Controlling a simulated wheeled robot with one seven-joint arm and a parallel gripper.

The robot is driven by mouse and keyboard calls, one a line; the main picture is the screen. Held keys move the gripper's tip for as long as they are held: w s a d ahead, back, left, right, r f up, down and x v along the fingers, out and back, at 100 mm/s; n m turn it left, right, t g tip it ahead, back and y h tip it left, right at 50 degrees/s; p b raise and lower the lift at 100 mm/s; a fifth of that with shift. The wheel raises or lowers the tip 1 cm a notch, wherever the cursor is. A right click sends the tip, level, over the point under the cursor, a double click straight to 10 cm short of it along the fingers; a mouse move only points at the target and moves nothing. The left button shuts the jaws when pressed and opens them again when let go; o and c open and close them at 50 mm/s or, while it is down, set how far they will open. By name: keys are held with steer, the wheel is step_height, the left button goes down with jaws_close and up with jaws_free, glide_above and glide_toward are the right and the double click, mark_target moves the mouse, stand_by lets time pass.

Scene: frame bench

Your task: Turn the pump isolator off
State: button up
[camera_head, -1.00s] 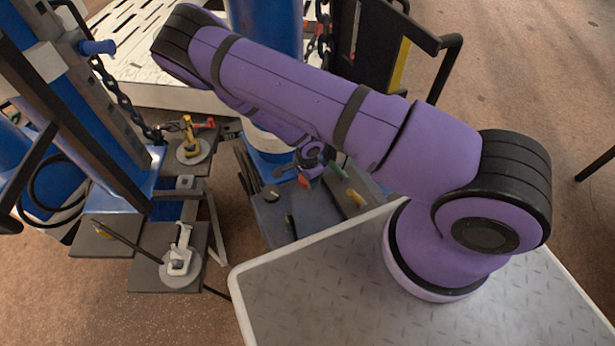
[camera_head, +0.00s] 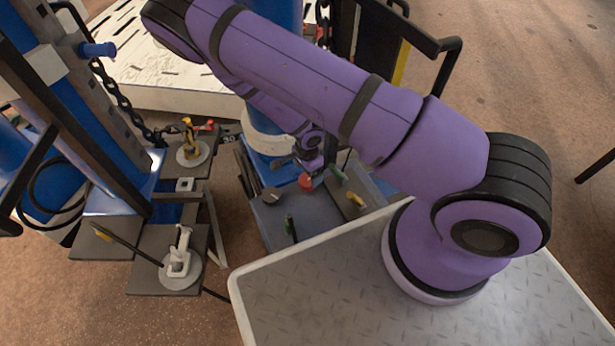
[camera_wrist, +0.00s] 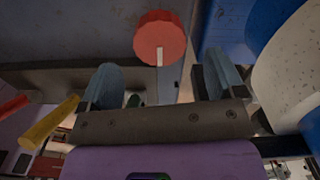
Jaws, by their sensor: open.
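A round red knob (camera_wrist: 160,36) with a white pointer mark shows in the wrist view, just beyond my fingertips and between their lines. No label is legible, so I cannot confirm that it is the pump isolator. The red knob also shows in the head view (camera_head: 306,182), on the grey panel (camera_head: 265,222) below my wrist. My gripper (camera_wrist: 163,80) is open, with its two bluish fingers wide apart and the knob not between them. In the head view my wrist hides most of the gripper.
A blue column (camera_head: 268,30) rises behind. At left are a yellow-handled valve (camera_head: 188,135) and a white clamp-like fitting (camera_head: 180,255) on plates.

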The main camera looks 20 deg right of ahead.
steer(key=shift+r, duration=2.85)
steer(key=w+a+r+n+y, duration=0.1)
steer(key=a+r+y, duration=0.15)
steer(key=r, duration=0.45)
steer(key=w+a+r+n+y, duration=0.1)
steer(key=a+r+n, duration=0.15)
steer(key=r, duration=0.55)
step_height(320, 180, up, 24)
steer(key=n+t+y, duration=0.1)
steer(key=n+y, duration=0.1)
steer(key=n, duration=0.4)
glide_above(308, 179)
steer(key=s+a, duration=0.3)
steer(key=a, duration=0.1)
steer(key=s+d+r+n+t+h, duration=0.2)
steer(key=s+d+r+n, duration=0.1)
steer(key=s+d+r, duration=0.2)
steer(key=s+d+r+n+t+h, duration=0.2)
steer(key=s+d+r, duration=0.3)
steer(key=s+r, duration=0.5)
steer(key=s+n+h, duration=0.1)
steer(key=s, duration=0.2)
steer(key=shift+d+r, duration=0.15)
steer(key=shift+d, duration=0.15)
steer(key=shift+h, duration=0.25)
